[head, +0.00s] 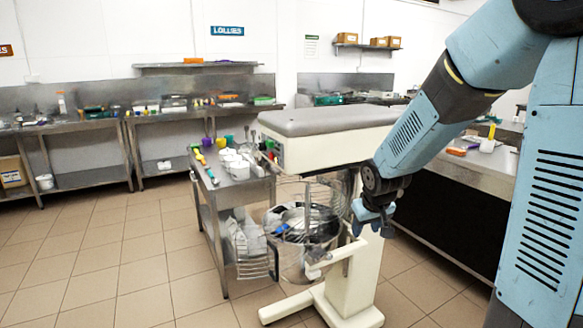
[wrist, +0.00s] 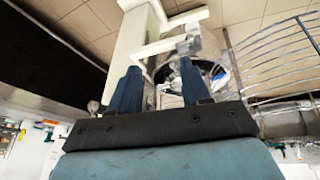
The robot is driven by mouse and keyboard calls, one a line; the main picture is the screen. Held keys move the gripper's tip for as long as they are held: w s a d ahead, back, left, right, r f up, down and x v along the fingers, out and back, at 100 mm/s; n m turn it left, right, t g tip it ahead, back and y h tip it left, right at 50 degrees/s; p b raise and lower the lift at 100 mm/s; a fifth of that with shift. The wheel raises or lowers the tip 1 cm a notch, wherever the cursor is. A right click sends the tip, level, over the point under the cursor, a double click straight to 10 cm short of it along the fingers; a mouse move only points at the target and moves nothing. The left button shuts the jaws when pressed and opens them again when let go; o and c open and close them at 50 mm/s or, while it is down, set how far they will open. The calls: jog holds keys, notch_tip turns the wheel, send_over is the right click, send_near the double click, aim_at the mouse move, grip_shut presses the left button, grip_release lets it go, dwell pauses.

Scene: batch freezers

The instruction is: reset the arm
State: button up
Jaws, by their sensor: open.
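My gripper (head: 374,215) hangs at the end of my blue arm, right of centre in the head view, in front of a cream floor-standing mixer (head: 352,285). In the wrist view my gripper (wrist: 158,78) shows two blue fingers spread apart with nothing between them. Beyond the fingers are the mixer's cream column (wrist: 133,45) and part of a metal bowl with things inside. I cannot tell how far the fingers are from the mixer.
A steel table (head: 235,190) with white cups and coloured tools stands left of the mixer. A wire guard (head: 310,200) surrounds the bowl (head: 300,232). A counter (head: 490,172) stands at right. Steel benches (head: 60,127) line the back wall. The tiled floor (head: 110,250) at left is clear.

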jog(key=s+d+r+m, duration=0.1)
jog(key=s+r, duration=0.7)
jog(key=s, duration=0.4)
jog(key=s+d+r+m, duration=0.1)
jog(key=s+d+r, duration=0.1)
jog(key=s+r, duration=0.6)
jog(key=s, duration=0.4)
jog(key=shift+s+d+r+m+t, duration=0.2)
jog(key=shift+m+t, duration=0.1)
jog(key=shift+m, duration=0.1)
